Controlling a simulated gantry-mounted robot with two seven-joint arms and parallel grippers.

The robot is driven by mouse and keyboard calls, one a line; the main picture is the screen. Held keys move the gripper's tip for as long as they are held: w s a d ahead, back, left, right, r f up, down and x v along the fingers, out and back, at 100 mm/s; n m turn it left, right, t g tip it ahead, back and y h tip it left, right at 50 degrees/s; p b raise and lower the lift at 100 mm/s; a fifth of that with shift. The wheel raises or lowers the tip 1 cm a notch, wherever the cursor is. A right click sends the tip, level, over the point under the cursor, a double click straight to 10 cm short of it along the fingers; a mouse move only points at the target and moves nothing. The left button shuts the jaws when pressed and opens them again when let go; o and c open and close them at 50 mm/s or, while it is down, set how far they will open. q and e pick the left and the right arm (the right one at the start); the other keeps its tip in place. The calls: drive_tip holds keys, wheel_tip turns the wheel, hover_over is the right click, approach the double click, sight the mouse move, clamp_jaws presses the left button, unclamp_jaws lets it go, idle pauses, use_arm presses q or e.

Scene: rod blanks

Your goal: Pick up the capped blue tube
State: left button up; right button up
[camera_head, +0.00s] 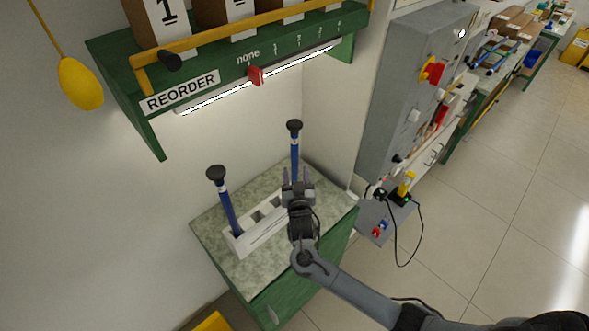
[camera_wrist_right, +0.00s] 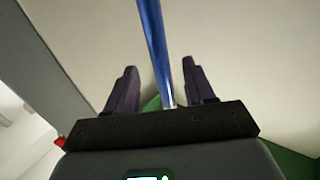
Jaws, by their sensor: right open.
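Two blue tubes with black caps stand in view: the left one (camera_head: 229,212) leans slightly in a pale rack (camera_head: 247,243), and the right one (camera_head: 295,153) stands nearly upright at the rack's far end. My right gripper (camera_head: 298,176) is open just in front of the right tube and hides its lower part. In the right wrist view, a blue tube (camera_wrist_right: 155,45) shows between the two spread fingers of the gripper (camera_wrist_right: 161,68), apart from both. I cannot tell its exact depth. My left gripper is not in view.
The rack stands on a speckled countertop (camera_head: 208,222) of a green cabinet. A green shelf (camera_head: 115,85) with a REORDER label and red slider (camera_head: 256,75) hangs above. A grey electrical cabinet (camera_head: 400,90) stands to the right, with a cabled black box (camera_head: 400,197) below it.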

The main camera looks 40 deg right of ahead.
sight(295, 164)
drive_tip(key=shift+p+x, duration=0.5)
drive_tip(key=shift+x, duration=2.25)
drive_tip(key=shift+f, duration=0.15)
clamp_jaws()
drive_tip(key=shift+s, duration=0.1)
